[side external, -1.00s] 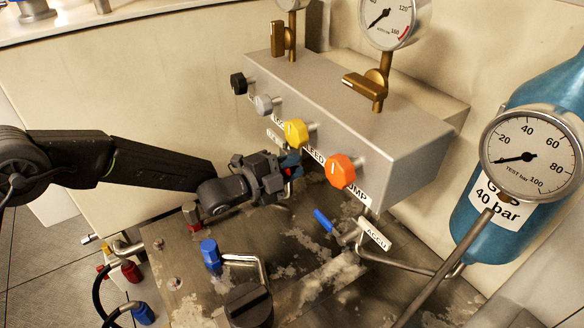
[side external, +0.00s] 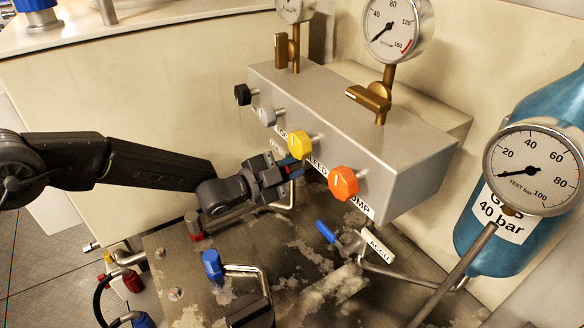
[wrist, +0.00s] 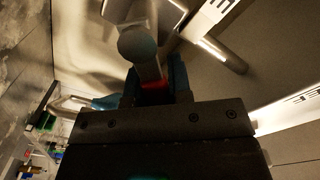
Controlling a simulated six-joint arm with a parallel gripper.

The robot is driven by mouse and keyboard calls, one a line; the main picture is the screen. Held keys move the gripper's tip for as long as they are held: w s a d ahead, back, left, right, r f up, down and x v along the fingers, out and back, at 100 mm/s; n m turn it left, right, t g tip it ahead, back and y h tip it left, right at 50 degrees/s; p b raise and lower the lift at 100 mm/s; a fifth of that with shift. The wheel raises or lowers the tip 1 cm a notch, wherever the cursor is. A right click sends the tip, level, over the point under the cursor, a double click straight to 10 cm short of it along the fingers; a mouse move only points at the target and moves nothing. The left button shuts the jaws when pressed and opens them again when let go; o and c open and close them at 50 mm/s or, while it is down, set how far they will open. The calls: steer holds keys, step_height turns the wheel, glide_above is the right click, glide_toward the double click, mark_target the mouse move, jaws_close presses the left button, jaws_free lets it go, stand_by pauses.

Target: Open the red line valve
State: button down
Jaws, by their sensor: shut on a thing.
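My gripper (side external: 290,167) is below the front of the grey valve box (side external: 345,150), under the yellow knob (side external: 300,145). Its blue fingertips are shut on a small red valve handle (side external: 297,174), mostly hidden by the fingers in the side view. In the wrist view, the red handle (wrist: 155,85) shows as a red patch between the blue fingers, behind a round grey knob end (wrist: 137,45). A bent metal pipe (side external: 288,195) runs below the gripper. The angle of the handle cannot be told.
An orange knob (side external: 343,182) is close to the right of my gripper. A blue lever (side external: 325,231) labelled ACCU, a blue-capped valve (side external: 212,265) and a red-capped valve (side external: 193,225) stand on the stained metal deck. A gauge (side external: 532,168) and blue bottle are at the right.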

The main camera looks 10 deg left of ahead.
steer(key=c, duration=1)
jaws_free()
steer(key=shift+c, duration=0.2)
